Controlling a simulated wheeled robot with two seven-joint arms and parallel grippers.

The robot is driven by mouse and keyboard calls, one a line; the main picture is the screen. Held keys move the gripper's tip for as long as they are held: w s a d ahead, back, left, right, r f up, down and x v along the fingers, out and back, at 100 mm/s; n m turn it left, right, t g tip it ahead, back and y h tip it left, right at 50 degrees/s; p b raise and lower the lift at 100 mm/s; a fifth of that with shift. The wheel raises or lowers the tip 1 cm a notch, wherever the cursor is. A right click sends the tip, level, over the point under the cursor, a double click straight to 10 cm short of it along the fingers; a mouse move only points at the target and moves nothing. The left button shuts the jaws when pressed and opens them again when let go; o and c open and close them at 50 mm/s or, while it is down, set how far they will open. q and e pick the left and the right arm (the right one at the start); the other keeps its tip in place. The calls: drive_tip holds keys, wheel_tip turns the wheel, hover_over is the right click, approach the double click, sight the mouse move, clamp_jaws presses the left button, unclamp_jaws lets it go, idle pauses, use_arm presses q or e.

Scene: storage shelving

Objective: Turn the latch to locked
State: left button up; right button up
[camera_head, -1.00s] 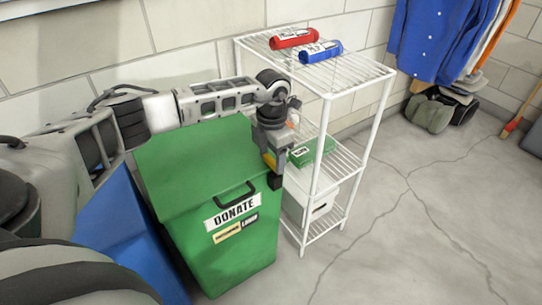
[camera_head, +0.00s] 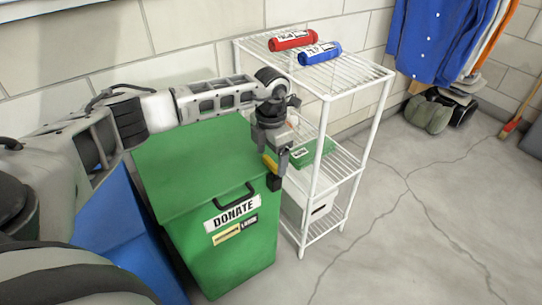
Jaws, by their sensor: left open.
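A green bin (camera_head: 222,262) with a DONATE label (camera_head: 233,212) and a black handle stands at centre left. Below the label is a small plate (camera_head: 227,236), part yellow and part dark; its writing is too small to read. I cannot clearly make out the latch or its position. My left gripper (camera_head: 273,174) points down at the bin's upper right edge, to the right of the handle and above the plate's level. It is open, and no object shows in it. Whether it touches the bin, I cannot tell. My right gripper is not in view.
A white wire shelf (camera_head: 376,72) stands close to the right of the bin, with a red roll (camera_head: 293,40) and a blue roll (camera_head: 320,53) on top. A blue bin (camera_head: 118,235) is at left. The floor (camera_head: 440,230) at right is clear.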

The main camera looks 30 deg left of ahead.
sight(271, 161)
use_arm(q)
wheel_tip(271, 161, up, 15)
drive_tip(key=p, duration=0.2)
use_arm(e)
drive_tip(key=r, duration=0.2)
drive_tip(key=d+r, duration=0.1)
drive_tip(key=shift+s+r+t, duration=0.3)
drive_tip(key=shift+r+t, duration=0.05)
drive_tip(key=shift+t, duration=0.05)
use_arm(q)
drive_tip(key=shift+r, duration=0.1)
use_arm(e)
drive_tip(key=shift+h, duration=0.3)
